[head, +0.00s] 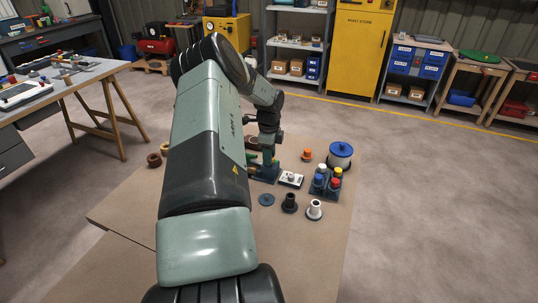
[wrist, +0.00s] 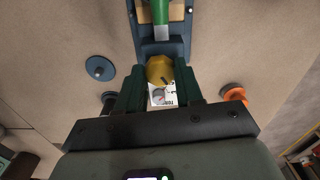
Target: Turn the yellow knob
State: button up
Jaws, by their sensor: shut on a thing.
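The yellow knob (wrist: 160,70) sits between the two dark green fingers of my gripper (wrist: 160,80) in the wrist view. The fingers are shut on its sides. A white plate (wrist: 157,97) with a dial and dark marks shows just below the knob, partly hidden between the fingers. A dark blue-grey fixture (wrist: 178,47) lies above the knob in that view, with a green piece (wrist: 160,12) and a silver part on it. In the head view my gripper (head: 263,160) is low over the fixture, and the knob cannot be made out there.
A blue disc (wrist: 100,68) and an orange flanged piece (wrist: 234,93) lie to either side. In the head view, a rack of coloured caps (head: 325,192), a blue-topped spool (head: 340,150), a black piece (head: 289,203) and a white piece (head: 314,211) stand to the right.

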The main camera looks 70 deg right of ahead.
jog(key=o, duration=1)
jog(key=shift+o, duration=0.2)
notch_tip(320, 180, up, 11)
dwell(0.5)
